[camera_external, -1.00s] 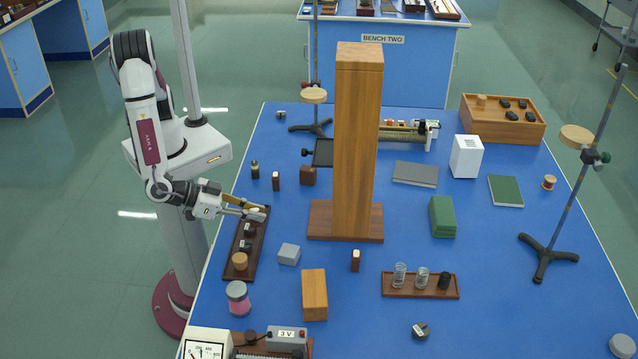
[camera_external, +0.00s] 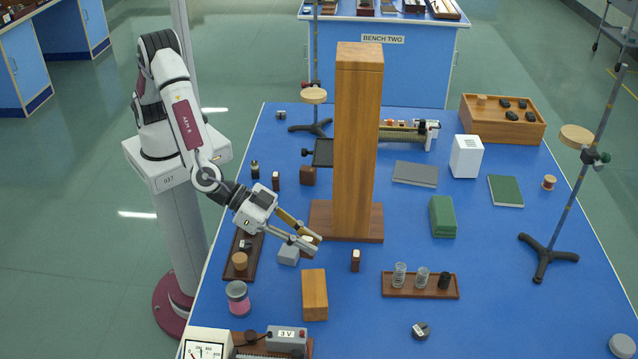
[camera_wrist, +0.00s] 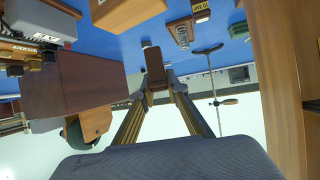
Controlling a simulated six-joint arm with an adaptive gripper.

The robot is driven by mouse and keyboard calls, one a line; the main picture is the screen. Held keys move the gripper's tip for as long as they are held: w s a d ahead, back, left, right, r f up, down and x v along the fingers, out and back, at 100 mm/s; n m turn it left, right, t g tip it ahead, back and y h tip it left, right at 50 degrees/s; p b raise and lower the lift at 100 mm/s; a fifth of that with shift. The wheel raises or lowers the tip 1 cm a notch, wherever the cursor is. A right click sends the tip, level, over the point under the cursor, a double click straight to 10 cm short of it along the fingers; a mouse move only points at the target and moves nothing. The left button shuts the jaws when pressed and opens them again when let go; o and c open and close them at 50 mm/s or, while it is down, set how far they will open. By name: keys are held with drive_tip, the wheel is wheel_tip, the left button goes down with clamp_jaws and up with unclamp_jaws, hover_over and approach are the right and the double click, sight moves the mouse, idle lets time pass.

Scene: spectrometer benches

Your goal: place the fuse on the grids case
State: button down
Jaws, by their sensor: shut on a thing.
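My gripper (camera_external: 310,245) is shut on a small brown piece with a pale part, which I take for the fuse (camera_wrist: 153,65). In the outside view it hangs above the blue bench, left of the tall wooden tower's foot and just beyond a grey block. The fingers partly cover it there. In the wrist view it stands out between the two fingertips. I read no label that marks the grids case.
The tall wooden tower (camera_external: 358,150) stands close to my gripper. The grey block (camera_external: 288,254) and another small brown piece (camera_external: 355,260) are nearby. A rack with glass coils (camera_external: 420,287) lies to the right. A dark tray (camera_external: 240,262) is at left. The front right bench is mostly clear.

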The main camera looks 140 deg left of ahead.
drive_tip(key=shift+w+d+r+m+t+h, duration=0.25)
drive_tip(key=shift+w+r+m+h, duration=0.25)
drive_tip(key=shift+w+r, duration=0.4)
drive_tip(key=shift+w+d+r+m+t+h, duration=0.15)
drive_tip(key=shift+w+d+r+m+h, duration=0.35)
drive_tip(key=shift+w, duration=0.55)
drive_tip(key=shift+a+r, duration=0.1)
drive_tip(key=shift+a, duration=0.05)
hover_over(314, 287)
drive_tip(key=shift+f, duration=3.05)
drive_tip(key=shift+f, duration=1.9)
drive_tip(key=shift+f, duration=0.15)
drive_tip(key=c, duration=2)
unclamp_jaws()
drive_tip(key=shift+r, duration=0.2)
